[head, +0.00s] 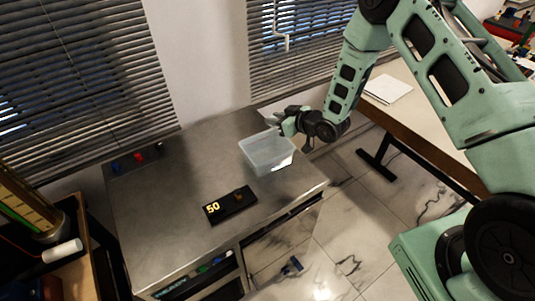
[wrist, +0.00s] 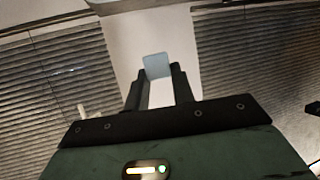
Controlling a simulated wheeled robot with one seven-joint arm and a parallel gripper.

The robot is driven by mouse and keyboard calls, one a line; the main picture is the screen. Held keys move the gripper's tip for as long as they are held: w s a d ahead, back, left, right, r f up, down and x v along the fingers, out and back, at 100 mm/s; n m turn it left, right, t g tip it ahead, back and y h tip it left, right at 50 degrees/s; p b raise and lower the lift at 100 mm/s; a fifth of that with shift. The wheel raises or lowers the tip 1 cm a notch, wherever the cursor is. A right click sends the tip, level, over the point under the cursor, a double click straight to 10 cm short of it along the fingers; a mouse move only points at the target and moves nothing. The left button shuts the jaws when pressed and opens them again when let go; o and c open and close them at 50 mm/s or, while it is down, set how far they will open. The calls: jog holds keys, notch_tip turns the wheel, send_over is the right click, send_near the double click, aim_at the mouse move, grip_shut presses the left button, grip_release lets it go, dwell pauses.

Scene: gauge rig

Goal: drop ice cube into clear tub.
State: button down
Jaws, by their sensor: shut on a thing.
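The ice cube (wrist: 157,66) is a pale blue block held between the two fingertips of my gripper (wrist: 156,76) in the wrist view. The gripper is shut on it. In the head view my gripper (head: 284,124) is at the back right, over or just behind the far rim of the clear tub; its exact height is hard to tell. The cube is too small to make out there. The clear tub (head: 262,162) is a translucent open box standing upright on the metal counter. Its inside looks empty from here.
The metal counter (head: 175,195) is mostly bare. A black device (head: 221,211) reading 50, with a small brown thing (head: 238,196) on it, lies in front of the tub. Small blue, red and black pieces line the back left edge. A bench (head: 420,110) stands at right.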

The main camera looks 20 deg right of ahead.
notch_tip(320, 180, down, 5)
jog(key=shift+f+b, duration=0.1)
jog(key=shift+b, duration=1.15)
jog(key=c, duration=1.1)
grip_release()
jog(key=b+v, duration=0.6)
jog(key=v, duration=1.1)
jog(key=shift+s, duration=0.25)
jog(key=shift+d, duration=0.15)
